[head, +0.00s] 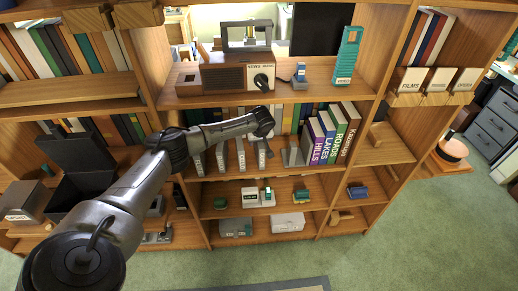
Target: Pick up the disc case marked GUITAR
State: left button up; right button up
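Several thin grey upright cases with small spine labels stand apart on the middle shelf, and one of them (241,154) is below my forearm. Their labels are too small to read, so I cannot tell which one is marked GUITAR. My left arm comes in from the lower left, and its far end (262,122) is in front of the middle shelf, above the rightmost labelled case (262,155). I cannot make out the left gripper's fingers or anything in them. My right gripper is not in view.
A brown radio (224,78) and a teal holder (347,55) are on the shelf above. Upright dividers bound the bay. Green carpet (400,245) in front is open.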

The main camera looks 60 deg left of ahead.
pick_arm(q)
jog(key=shift+f+p, duration=0.25)
jog(key=shift+p, duration=0.05)
dwell(0.5)
grip_shut()
dwell(0.5)
